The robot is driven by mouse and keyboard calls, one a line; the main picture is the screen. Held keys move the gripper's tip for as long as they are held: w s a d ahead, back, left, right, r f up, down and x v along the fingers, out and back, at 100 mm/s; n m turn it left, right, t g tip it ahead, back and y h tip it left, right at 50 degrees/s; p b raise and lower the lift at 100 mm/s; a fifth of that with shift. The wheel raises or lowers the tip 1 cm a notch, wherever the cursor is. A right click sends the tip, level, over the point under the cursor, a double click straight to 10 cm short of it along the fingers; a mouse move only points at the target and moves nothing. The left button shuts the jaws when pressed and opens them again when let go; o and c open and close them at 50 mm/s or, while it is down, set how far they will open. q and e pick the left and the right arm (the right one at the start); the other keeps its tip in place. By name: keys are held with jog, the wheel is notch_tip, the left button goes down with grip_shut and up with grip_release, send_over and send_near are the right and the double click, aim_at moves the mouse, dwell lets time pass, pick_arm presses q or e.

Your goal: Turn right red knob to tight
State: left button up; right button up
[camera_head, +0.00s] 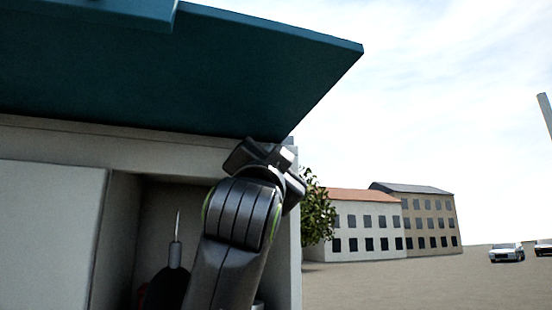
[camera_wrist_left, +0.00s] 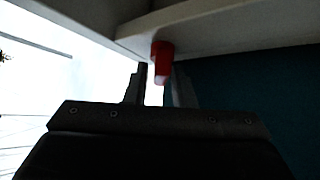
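A small red knob (camera_wrist_left: 162,58) shows in the left wrist view, sticking out from the pale underside of an edge. My left gripper (camera_wrist_left: 158,84) is open, with one dark finger on each side of the knob's lower end. A thin bright gap shows between the left-hand finger and the knob; I cannot tell whether the other finger touches it. In the head view, a dark arm, seemingly my left, reaches up to the cabinet's upper right corner, with its gripper (camera_head: 262,152) just under the teal panel. The knob is hidden there. My right gripper is not in view.
A teal panel (camera_head: 200,75) overhangs the white cabinet (camera_head: 50,220). Its open compartment (camera_head: 150,215) holds a dark object with a thin spike (camera_head: 177,235), partly behind my arm. Open ground, buildings (camera_head: 415,215) and cars (camera_head: 507,253) lie far right.

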pick_arm(q)
jog(key=shift+o, duration=0.9)
jog(key=shift+w, duration=0.1)
jog(key=b+v, duration=1)
jog(key=v, duration=0.7)
jog(key=shift+f, duration=0.2)
jog(key=shift+o, duration=0.4)
jog(key=shift+a, duration=0.1)
